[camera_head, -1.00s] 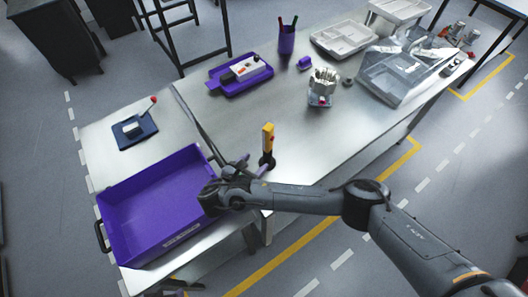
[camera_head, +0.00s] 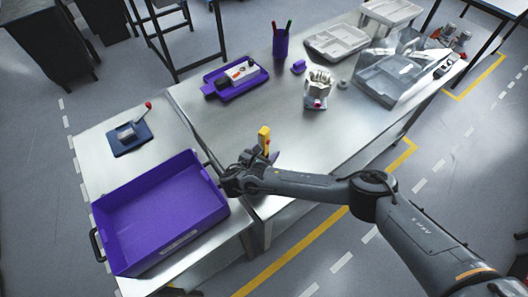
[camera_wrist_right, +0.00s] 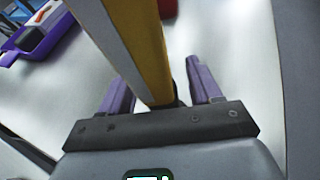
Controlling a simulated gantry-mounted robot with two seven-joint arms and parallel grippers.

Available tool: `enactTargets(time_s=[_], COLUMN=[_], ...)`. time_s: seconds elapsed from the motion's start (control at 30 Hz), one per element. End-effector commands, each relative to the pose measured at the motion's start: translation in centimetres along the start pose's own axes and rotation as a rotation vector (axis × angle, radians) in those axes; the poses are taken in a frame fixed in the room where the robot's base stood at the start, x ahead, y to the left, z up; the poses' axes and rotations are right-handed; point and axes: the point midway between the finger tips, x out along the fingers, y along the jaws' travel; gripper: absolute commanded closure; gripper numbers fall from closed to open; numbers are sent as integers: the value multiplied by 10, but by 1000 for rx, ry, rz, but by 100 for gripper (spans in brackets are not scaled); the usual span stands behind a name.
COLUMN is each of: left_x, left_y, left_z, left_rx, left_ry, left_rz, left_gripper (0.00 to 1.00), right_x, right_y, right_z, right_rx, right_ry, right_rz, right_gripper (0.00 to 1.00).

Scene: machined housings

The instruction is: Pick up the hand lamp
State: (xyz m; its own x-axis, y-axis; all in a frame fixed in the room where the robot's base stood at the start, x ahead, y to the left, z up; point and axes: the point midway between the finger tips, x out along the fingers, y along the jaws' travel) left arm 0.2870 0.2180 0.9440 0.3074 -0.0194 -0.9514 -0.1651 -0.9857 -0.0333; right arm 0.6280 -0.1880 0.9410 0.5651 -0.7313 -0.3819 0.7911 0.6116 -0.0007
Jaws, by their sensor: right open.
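The hand lamp (camera_head: 264,138) is yellow and stands upright near the front edge of the steel table; my right gripper hides its lower part in the head view. In the right wrist view the lamp (camera_wrist_right: 150,50) rises large between the two purple fingers. My right gripper (camera_head: 268,157) is open, with one finger on each side of the lamp. In the wrist view the fingers (camera_wrist_right: 160,90) show gaps to the lamp, wider on the right. My left gripper is not in view.
A purple crate (camera_head: 120,262) stands on the lower left bench. A purple tray (camera_head: 212,91) with a device, a purple pen cup (camera_head: 281,43), a metal housing (camera_head: 318,88) and a clear bin (camera_head: 390,78) stand further back. The table's middle is clear.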

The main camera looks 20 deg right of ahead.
Motion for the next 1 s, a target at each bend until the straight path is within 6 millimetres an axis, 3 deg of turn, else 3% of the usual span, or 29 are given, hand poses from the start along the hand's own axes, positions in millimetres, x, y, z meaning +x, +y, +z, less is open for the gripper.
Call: enactTargets(time_s=[0.33,0.73,1.0], left_x=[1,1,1], left_y=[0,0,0], left_z=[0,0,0], left_rx=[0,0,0], left_ry=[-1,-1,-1], left_rz=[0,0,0], left_gripper=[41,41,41], right_x=[7,7,7], right_y=[0,0,0], right_z=[0,0,1], right_rx=[0,0,0], right_ry=[0,1,1], right_rz=[1,2,2], right_gripper=[37,97,100])
